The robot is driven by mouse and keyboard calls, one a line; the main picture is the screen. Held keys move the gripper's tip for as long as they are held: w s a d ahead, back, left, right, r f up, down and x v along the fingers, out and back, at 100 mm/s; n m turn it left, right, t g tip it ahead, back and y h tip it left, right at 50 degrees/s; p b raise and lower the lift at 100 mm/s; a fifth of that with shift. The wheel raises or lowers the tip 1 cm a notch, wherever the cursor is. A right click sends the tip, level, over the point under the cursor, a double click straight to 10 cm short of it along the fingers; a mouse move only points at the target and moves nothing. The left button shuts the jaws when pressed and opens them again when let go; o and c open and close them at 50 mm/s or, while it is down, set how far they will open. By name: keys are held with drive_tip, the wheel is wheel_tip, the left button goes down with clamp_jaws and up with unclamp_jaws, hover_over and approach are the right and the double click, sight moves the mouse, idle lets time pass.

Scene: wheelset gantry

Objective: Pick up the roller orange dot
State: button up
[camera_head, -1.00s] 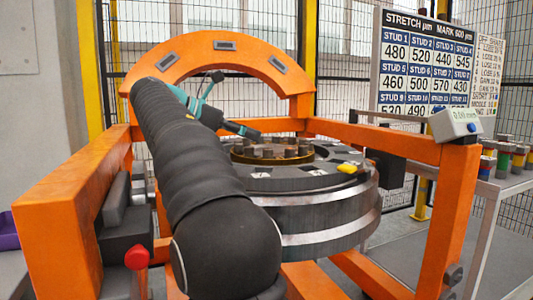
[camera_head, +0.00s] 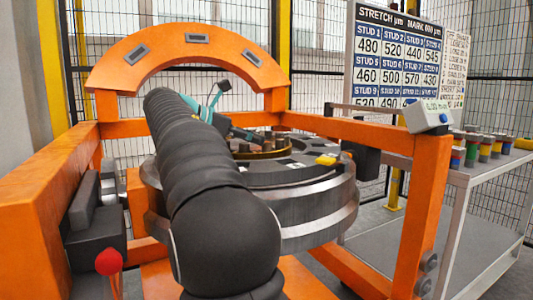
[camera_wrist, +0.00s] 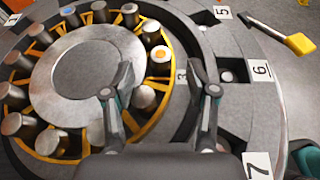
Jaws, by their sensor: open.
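The roller with the orange dot (camera_wrist: 160,55) stands upright in the yellow roller cage (camera_wrist: 150,113) of the bearing ring, its white top marked with an orange spot. It is at the right side of the ring in the wrist view. My gripper (camera_wrist: 159,91) is open and empty. Its two fingers straddle the right edge of the ring, below the roller in the picture and apart from it. In the head view the bearing's rollers (camera_head: 270,142) show, but my arm hides part of the ring and the dot cannot be made out.
Several plain rollers (camera_wrist: 130,14) and a blue-dot roller (camera_wrist: 68,11) stand in the same cage. A yellow-handled tool (camera_wrist: 299,43) lies on the disc near number plates (camera_wrist: 261,70). Orange gantry posts (camera_head: 420,220) surround the disc. A side table (camera_head: 470,178) holds several coloured cylinders.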

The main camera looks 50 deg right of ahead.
sight(267, 151)
drive_tip(key=x, duration=0.4)
drive_tip(key=shift+s+d+f, duration=0.1)
clamp_jaws()
